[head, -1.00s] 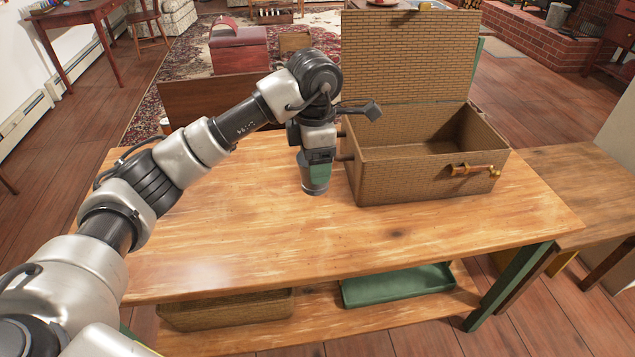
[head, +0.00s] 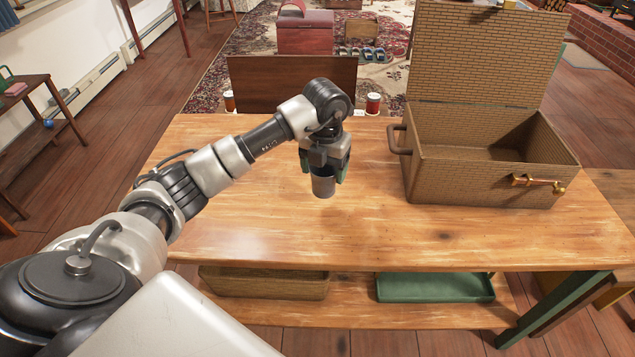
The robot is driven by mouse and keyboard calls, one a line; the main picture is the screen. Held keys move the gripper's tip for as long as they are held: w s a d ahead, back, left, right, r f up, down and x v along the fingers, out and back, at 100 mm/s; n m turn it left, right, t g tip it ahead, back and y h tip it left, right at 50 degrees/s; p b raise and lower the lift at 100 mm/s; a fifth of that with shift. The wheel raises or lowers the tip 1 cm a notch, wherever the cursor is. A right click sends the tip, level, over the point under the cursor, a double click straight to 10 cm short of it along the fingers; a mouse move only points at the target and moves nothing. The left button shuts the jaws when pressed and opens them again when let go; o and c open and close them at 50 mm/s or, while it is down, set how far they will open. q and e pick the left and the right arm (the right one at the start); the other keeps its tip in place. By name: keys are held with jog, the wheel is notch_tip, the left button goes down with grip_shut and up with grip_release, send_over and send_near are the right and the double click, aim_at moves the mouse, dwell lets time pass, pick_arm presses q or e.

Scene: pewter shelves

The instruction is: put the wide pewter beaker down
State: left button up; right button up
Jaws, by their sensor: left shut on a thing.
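The wide pewter beaker (head: 322,187) is a small grey cup in the middle of the head view, over the wooden table (head: 300,235). My left gripper (head: 324,172) points down and is shut on the beaker, with a green-edged finger at each side. The beaker looks upright. I cannot tell whether its base touches the table top or is a little above it. My right gripper is not in view.
An open wicker basket (head: 490,184) with a raised lid stands to the right of the beaker. The table is bare around the beaker and in front. A shelf below holds a wicker tray (head: 265,285) and a green tray (head: 436,288).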

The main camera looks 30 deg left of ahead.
aim_at(314, 186)
pick_arm(q)
jog(key=shift+s+a+f, duration=0.25)
jog(key=shift+a+f, duration=0.1)
jog(key=shift+a, duration=0.15)
jog(key=shift+s+a+f, duration=0.25)
jog(key=shift+a+f, duration=0.1)
jog(key=shift+a, duration=0.1)
notch_tip(314, 186, down, 4)
jog(key=shift+r, duration=0.1)
jog(key=shift+f, duration=0.2)
jog(key=o, duration=1)
jog(key=shift+o, duration=0.2)
